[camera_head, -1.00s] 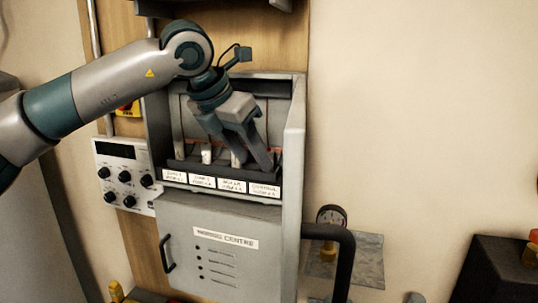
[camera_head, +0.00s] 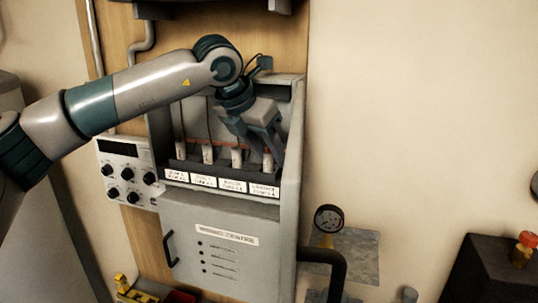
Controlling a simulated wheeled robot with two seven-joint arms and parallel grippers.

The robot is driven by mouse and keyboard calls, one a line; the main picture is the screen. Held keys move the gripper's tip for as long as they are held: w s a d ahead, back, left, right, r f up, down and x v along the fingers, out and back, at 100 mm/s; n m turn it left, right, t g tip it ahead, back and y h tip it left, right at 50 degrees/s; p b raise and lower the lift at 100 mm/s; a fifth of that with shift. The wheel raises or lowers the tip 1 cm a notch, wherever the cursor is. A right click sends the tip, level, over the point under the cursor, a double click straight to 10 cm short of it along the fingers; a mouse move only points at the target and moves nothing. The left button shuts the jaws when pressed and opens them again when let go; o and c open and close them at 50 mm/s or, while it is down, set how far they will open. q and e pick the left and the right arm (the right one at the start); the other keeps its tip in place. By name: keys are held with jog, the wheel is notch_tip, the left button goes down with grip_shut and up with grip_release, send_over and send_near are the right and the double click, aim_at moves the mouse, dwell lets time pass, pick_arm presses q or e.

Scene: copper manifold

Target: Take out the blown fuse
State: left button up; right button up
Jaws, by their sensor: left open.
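The open grey fuse box holds a row of white fuses behind a dark rail (camera_head: 225,172) with white labels. I see a fuse at the far left (camera_head: 181,149), two in the middle (camera_head: 208,154) (camera_head: 237,158), and one at the right end (camera_head: 268,160). My right gripper is out of view.
The box's right side wall (camera_head: 293,140) stands close to the gripper. Below is a closed grey panel (camera_head: 225,255) with a black handle. A knobbed control unit (camera_head: 127,170) is at left; a gauge (camera_head: 328,218) and a black pipe (camera_head: 325,258) are at lower right.

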pick_arm(q)
jog(key=shift+f, duration=0.2)
dwell(0.3)
grip_shut()
jog(key=shift+r, duration=0.1)
